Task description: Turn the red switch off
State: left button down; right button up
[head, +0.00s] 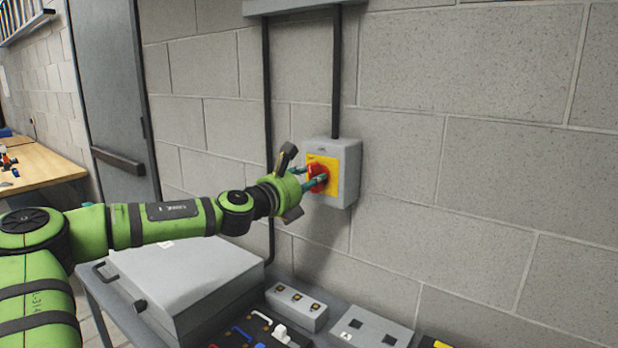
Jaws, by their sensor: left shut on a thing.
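The red switch (318,173) is a round red rotary handle on a yellow plate (331,186). The plate is on the front of a grey box (349,164) fixed to the block wall. My left gripper (316,177) reaches in from the left and is shut on the red switch, one finger above and one below the handle. The fingers and gripper body hide part of the handle, so its exact angle is hard to tell. My right gripper is not in view.
Below stands a bench with a large grey case (185,279), a small grey box with buttons (297,306) and a grey socket block (370,331). Black conduits (337,75) run up the wall. A grey door (108,90) and wooden table (38,167) are at left.

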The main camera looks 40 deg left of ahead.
pick_arm(q)
jog(key=shift+d+f+n, duration=0.1)
jog(key=shift+d+n, duration=0.05)
jog(key=shift+n, duration=3.75)
jog(key=shift+d+f+n, duration=0.1)
jog(key=shift+d+n, duration=0.05)
jog(key=shift+n, duration=3.75)
jog(key=c, duration=0.9)
grip_release()
